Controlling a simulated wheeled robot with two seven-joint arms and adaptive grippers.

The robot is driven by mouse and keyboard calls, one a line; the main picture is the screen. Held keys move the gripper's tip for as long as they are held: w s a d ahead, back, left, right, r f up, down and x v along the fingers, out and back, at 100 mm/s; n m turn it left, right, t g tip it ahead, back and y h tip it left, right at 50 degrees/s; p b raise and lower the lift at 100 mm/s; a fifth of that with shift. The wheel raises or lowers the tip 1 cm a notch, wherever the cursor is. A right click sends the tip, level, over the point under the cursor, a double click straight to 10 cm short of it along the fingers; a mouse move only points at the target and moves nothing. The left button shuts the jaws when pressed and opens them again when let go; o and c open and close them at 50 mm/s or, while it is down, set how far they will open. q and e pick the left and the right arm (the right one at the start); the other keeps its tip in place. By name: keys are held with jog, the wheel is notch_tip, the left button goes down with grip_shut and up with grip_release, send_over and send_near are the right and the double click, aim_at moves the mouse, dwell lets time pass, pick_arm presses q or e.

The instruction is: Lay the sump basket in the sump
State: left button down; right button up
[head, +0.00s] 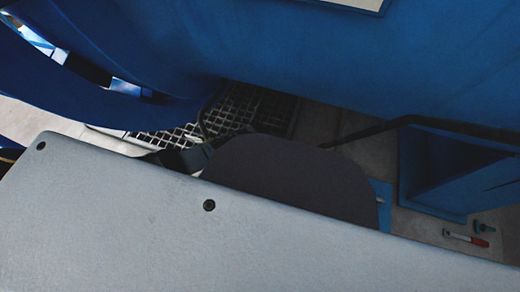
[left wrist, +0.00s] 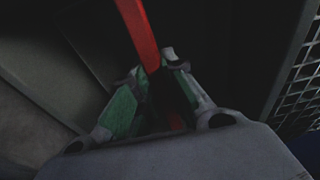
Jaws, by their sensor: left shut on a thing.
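My left gripper (left wrist: 158,66) is shut on a red bar (left wrist: 138,28) in the left wrist view. The bar runs up out of the top edge of the picture, and its other end lies between the fingers. I cannot tell whether the bar belongs to the sump basket; no basket body shows clearly. The area beyond the fingers is dark, and I cannot make out the sump. In the head view my own arm hides most of the floor and the left gripper cannot be made out. My right gripper is in neither view.
A metal grating (head: 240,112) lies on the floor under the blue machine body (head: 340,60); a mesh (left wrist: 302,90) shows right of the left gripper. A blue box-like part (head: 435,175) stands at right.

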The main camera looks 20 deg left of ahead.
pick_arm(q)
jog(key=shift+f, duration=0.2)
jog(key=c, duration=1.4)
grip_release()
jog(key=shift+r, duration=0.2)
jog(key=shift+s+r, duration=0.3)
jog(key=shift+r, duration=1.6)
jog(key=shift+s+r, duration=0.3)
jog(key=shift+r, duration=1.6)
jog(key=shift+s+r, duration=0.3)
jog(key=shift+r, duration=1.6)
jog(key=shift+s, duration=0.15)
